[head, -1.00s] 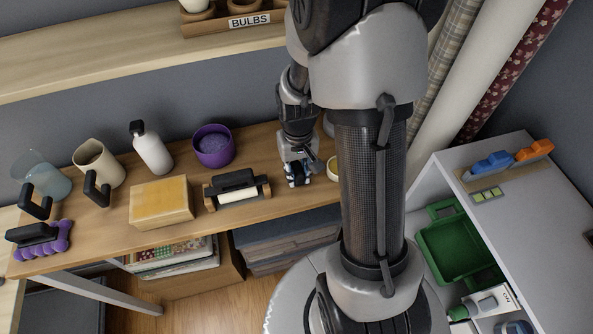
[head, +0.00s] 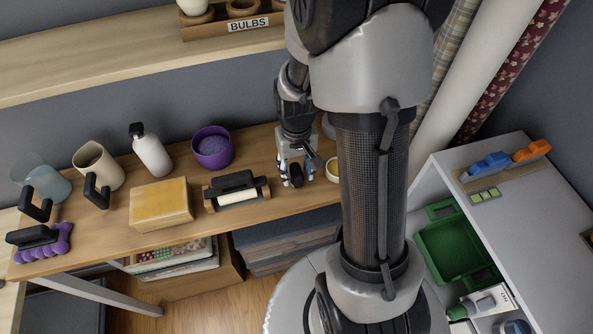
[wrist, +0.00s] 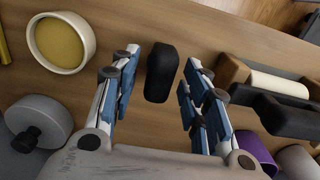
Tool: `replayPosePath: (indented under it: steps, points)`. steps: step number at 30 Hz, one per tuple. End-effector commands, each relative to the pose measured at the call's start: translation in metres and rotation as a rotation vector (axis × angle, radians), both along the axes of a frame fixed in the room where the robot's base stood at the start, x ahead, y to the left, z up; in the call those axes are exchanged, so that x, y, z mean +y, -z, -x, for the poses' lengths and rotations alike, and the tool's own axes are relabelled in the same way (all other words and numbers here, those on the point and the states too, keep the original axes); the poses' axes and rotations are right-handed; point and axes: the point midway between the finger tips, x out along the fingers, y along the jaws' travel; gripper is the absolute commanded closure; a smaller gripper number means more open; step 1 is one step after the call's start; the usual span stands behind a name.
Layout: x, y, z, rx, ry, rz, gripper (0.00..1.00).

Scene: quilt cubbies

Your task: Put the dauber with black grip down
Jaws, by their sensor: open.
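The dauber's black grip (wrist: 162,72) shows between my two fingers in the wrist view, with a gap on each side. In the head view the dauber (head: 296,180) is a small dark shape at the table's right part, among my fingertips. My gripper (head: 296,170) points down at the wooden table (head: 110,238). It is open in the wrist view (wrist: 161,60), with the blue-padded fingers spread to either side of the grip. The dauber's lower end is hidden, so I cannot tell how it meets the table.
A roller in a wooden holder (head: 237,190) stands just left of my gripper. A round cream dish with yellow inside (wrist: 61,42) is on the other side, partly hidden by my arm in the head view. A purple pot (head: 212,147) and yellow block (head: 161,203) stand farther left.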

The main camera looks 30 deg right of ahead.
Motion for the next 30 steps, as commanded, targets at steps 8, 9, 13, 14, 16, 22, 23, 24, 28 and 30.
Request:
replayPosePath:
  steps: [8, 9, 13, 14, 16, 22, 23, 24, 28, 30]
  points:
    - [0.000, -0.066, -0.001, -0.004, 0.000, 0.001, 0.58]
    - [0.000, -0.073, -0.001, -0.005, 0.000, 0.001, 0.58]
    - [0.000, -0.093, -0.001, -0.003, 0.000, 0.001, 0.58]
    - [0.000, -0.096, -0.001, -0.003, 0.000, 0.001, 0.58]
    - [0.000, -0.101, 0.000, -0.002, 0.000, 0.001, 0.58]
    - [0.009, -0.126, 0.004, -0.033, -0.021, 0.009, 0.58]
    - [0.014, -0.133, 0.006, -0.045, -0.030, 0.013, 0.58]
    - [0.020, -0.146, 0.010, -0.065, -0.044, 0.019, 0.58]
    - [0.047, -0.192, 0.033, -0.153, -0.104, 0.039, 0.58]
    - [0.061, -0.213, 0.050, -0.198, -0.137, 0.046, 0.58]
